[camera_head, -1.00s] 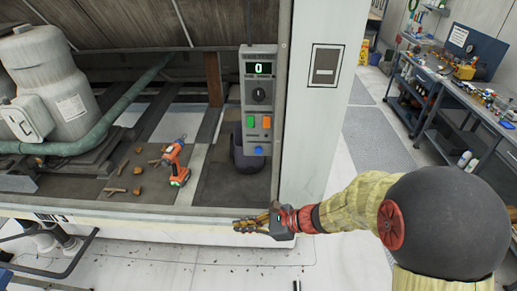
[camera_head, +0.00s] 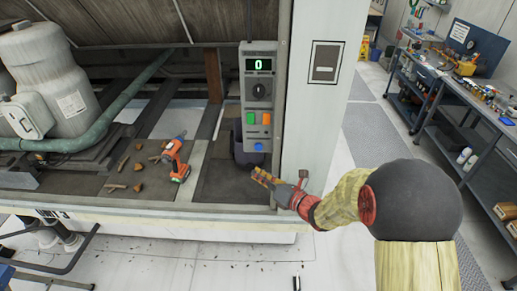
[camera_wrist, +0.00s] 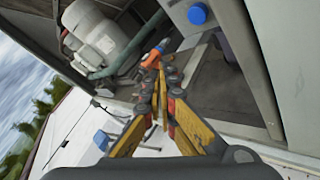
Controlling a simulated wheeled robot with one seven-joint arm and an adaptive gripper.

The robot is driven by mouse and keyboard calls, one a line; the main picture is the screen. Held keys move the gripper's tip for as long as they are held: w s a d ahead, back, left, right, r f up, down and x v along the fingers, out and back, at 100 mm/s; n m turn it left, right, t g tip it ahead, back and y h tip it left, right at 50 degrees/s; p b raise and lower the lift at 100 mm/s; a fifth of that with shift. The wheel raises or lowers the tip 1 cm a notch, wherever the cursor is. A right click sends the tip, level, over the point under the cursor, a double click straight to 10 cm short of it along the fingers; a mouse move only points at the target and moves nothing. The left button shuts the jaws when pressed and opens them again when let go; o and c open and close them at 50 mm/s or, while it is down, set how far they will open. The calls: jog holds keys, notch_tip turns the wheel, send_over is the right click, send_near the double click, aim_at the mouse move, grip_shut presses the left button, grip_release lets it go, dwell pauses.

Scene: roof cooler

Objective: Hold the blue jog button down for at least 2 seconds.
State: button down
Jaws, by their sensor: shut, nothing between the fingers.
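The blue jog button (camera_head: 259,147) is at the bottom of a grey control box (camera_head: 259,68) on the cabinet's right post. It also shows in the wrist view (camera_wrist: 198,14), near the top edge, as a round blue cap. My gripper (camera_head: 257,174) is shut and empty, with yellow and dark fingers. It is just below the button in the head view and apart from it. In the wrist view the fingertips (camera_wrist: 160,62) lie to the lower left of the button.
Above the jog button are a green button (camera_head: 251,118), an orange button (camera_head: 266,119) and a black knob (camera_head: 260,90). An orange drill (camera_head: 174,160) and several wood scraps lie on the cabinet floor. A dark container (camera_head: 240,155) stands behind the box. A white post (camera_head: 318,120) is close right.

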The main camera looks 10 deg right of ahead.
aim_at(259, 147)
jog(key=shift+w, duration=0.1)
jog(key=w+d+b, duration=0.1)
jog(key=w+d, duration=0.1)
jog(key=w, duration=0.6)
jog(key=shift+w+d, duration=0.15)
jog(key=shift+w, duration=0.05)
jog(key=shift+w, duration=0.1)
dwell(1.4)
jog(key=shift+w, duration=0.25)
